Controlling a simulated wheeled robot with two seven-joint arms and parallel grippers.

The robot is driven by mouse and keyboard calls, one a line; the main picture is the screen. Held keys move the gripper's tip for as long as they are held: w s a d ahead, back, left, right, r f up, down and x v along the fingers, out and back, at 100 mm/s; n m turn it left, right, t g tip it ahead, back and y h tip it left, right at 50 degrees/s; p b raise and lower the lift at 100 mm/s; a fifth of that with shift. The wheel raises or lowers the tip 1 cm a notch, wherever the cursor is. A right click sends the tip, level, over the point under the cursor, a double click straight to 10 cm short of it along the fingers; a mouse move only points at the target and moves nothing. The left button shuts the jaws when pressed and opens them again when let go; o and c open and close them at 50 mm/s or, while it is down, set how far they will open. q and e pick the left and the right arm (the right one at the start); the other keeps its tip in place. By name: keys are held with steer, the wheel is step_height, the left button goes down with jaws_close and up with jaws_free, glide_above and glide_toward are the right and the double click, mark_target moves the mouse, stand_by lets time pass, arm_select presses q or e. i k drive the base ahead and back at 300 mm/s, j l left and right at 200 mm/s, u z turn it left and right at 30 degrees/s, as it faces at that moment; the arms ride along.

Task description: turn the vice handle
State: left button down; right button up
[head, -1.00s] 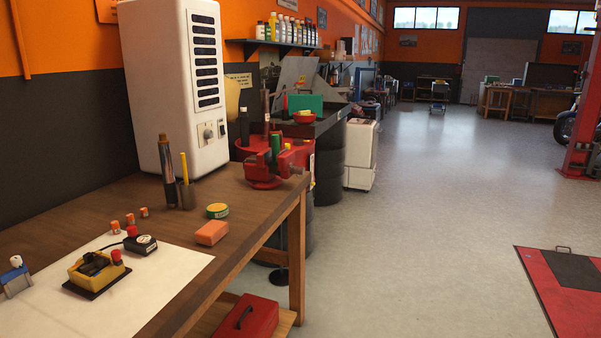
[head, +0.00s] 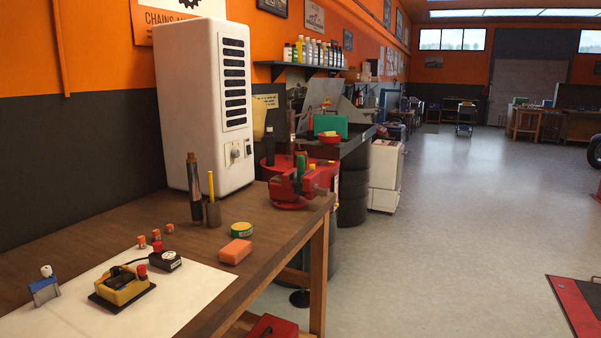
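A red bench vice (head: 294,190) stands at the far right corner of the wooden workbench (head: 120,225) in the head view. Its jaws and body show, with a green item and a yellow item at its top. I cannot make out its handle clearly at this distance. Neither of my grippers is in the head view, and nothing of mine touches the vice.
A white cabinet heater (head: 190,110) stands at the back of the bench. A pen cup (head: 213,213), an orange block (head: 235,251), a round tin (head: 242,229) and a yellow device (head: 122,288) lie nearer.

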mark_target(323, 193)
steer(key=i+l+u, duration=0.15)
steer(key=i+l, duration=0.25)
steer(key=i, duration=0.4)
steer(key=i+l+u, duration=0.2)
steer(key=i+l, duration=0.25)
steer(key=i, duration=0.3)
steer(key=i+l+u, duration=0.15)
steer(key=i+l, duration=0.45)
steer(key=i, duration=0.15)
